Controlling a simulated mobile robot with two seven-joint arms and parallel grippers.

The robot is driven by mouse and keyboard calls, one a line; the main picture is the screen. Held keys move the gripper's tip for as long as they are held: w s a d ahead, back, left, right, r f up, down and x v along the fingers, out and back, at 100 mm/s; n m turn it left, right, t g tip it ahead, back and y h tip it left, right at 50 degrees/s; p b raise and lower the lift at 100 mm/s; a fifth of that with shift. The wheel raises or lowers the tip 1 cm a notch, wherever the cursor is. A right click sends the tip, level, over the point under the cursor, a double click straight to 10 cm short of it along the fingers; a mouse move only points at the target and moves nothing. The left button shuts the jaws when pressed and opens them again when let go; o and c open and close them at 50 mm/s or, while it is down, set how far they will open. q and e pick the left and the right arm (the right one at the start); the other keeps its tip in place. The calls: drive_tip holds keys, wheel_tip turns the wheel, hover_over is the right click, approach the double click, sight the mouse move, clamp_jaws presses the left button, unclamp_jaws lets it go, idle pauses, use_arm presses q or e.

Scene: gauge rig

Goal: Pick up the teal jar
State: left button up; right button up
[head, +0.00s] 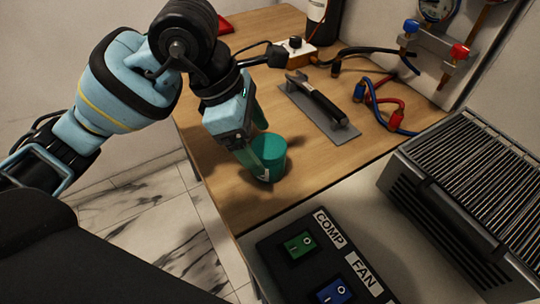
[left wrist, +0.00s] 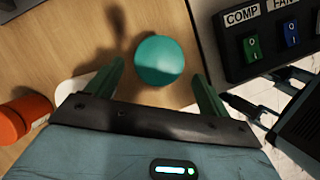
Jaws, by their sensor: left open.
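The teal jar (head: 268,157) stands on the wooden table near its left edge in the head view. In the left wrist view its round top (left wrist: 159,61) shows just beyond the fingertips, roughly midway between them. My left gripper (head: 257,150) is open, its green fingers at the jar and partly in front of it in the head view. In the left wrist view the gripper (left wrist: 161,78) has a finger on each side, with gaps to the jar.
A grey trowel-like tool (head: 318,108) lies behind the jar, with red and blue hoses (head: 382,103) beyond. A switch panel (head: 318,262) and a finned grey unit (head: 465,190) stand at the front right. An orange object (left wrist: 24,117) shows in the left wrist view.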

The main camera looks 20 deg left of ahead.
sight(271, 145)
use_arm(q)
drive_tip(key=shift+x, duration=3.25)
drive_tip(key=shift+w, duration=0.15)
drive_tip(key=c, duration=1.2)
drive_tip(key=shift+r+p, duration=0.35)
drive_tip(key=shift+r, duration=4.75)
